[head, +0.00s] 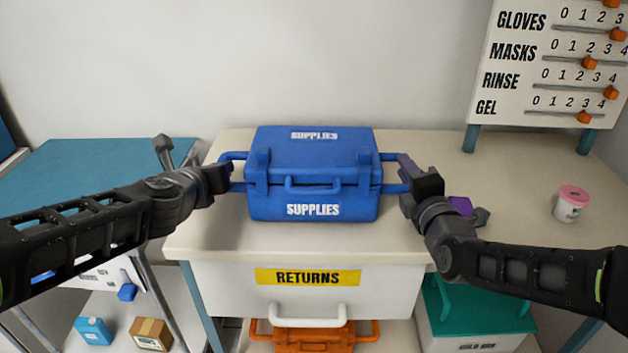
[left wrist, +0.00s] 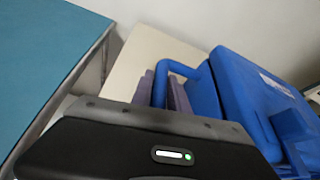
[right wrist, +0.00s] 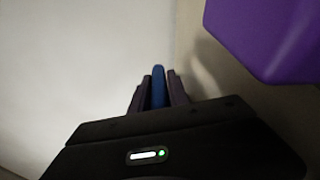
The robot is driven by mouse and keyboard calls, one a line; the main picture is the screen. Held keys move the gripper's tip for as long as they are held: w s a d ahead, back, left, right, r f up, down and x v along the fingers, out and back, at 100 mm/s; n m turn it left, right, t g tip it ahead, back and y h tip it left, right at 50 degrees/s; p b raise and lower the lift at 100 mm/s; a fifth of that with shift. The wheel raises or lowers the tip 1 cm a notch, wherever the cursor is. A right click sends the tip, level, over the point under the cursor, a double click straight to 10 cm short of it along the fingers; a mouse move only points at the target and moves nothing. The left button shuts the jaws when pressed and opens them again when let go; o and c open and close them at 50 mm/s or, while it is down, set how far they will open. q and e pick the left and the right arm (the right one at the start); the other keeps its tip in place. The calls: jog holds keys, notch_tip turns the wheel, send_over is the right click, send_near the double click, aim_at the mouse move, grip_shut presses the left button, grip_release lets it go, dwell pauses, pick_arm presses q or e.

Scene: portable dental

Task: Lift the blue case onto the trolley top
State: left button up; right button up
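The blue case (head: 312,178), marked SUPPLIES, sits upright and closed on the cream counter (head: 410,240); I cannot tell whether it is slightly raised. My left gripper (head: 228,174) is at its left side handle; in the left wrist view the fingers stand close on both sides of the blue handle bar (left wrist: 160,85). My right gripper (head: 404,170) is at the right side handle; in the right wrist view its fingers close around the blue bar (right wrist: 158,88). The teal top (head: 80,175), apparently the trolley's, is left of the counter and looks clear.
A purple object (head: 461,205) lies just behind my right gripper. A pink-lidded white tub (head: 571,204) and a slider board (head: 550,65) stand to the right. Below are the RETURNS drawer (head: 225,285), an orange case (head: 305,340) and a teal-lidded box (head: 480,305).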

pick_arm(q)
grip_shut()
pick_arm(e)
grip_shut()
jog(key=shift+f, duration=0.1)
dwell(0.5)
